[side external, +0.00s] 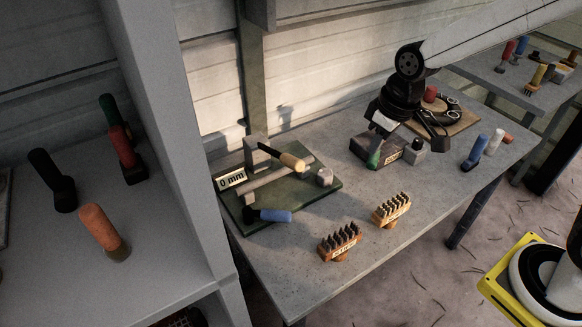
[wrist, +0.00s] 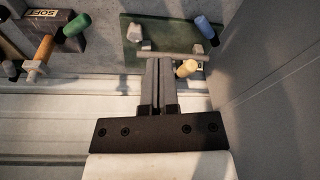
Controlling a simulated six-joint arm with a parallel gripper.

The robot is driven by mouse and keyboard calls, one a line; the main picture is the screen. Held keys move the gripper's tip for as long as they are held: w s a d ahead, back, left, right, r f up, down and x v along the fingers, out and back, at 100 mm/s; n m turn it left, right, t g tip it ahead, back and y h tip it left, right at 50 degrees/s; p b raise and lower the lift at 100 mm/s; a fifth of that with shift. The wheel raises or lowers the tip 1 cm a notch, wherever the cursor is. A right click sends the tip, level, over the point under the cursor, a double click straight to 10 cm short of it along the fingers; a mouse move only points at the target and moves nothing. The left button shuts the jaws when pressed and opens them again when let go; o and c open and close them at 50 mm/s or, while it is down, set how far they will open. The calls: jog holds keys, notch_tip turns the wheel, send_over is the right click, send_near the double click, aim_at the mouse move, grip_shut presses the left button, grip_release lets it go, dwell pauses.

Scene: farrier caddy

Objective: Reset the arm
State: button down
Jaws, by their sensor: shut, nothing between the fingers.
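In the side view my wrist is above the bench at the back right, over the dark box (side external: 365,150) with a green-handled tool (side external: 375,158). The fingers are hard to make out in the side view. The box, lettered SOFT, is at the upper left of the wrist view, apart from the fingers.
The green board (side external: 325,190) carries a wooden-handled tool (side external: 292,162) and a blue-handled tool (side external: 275,216). Two brushes (side external: 340,241) (side external: 391,209) stand at the bench front. A grey shelf unit (side external: 185,150) rises at the left. Several handles stand at the right, including a blue one (side external: 475,151).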

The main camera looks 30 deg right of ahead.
jog(key=shift+d, duration=0.1)
jog(key=s+d+f+m, duration=0.3)
jog(key=s+d+f, duration=0.2)
jog(key=s, duration=0.2)
jog(key=shift+s+d+t+h, duration=0.2)
jog(key=shift+d+t+h, duration=0.1)
jog(key=shift+d+h, duration=0.1)
jog(key=shift+f, duration=0.1)
dwell(0.5)
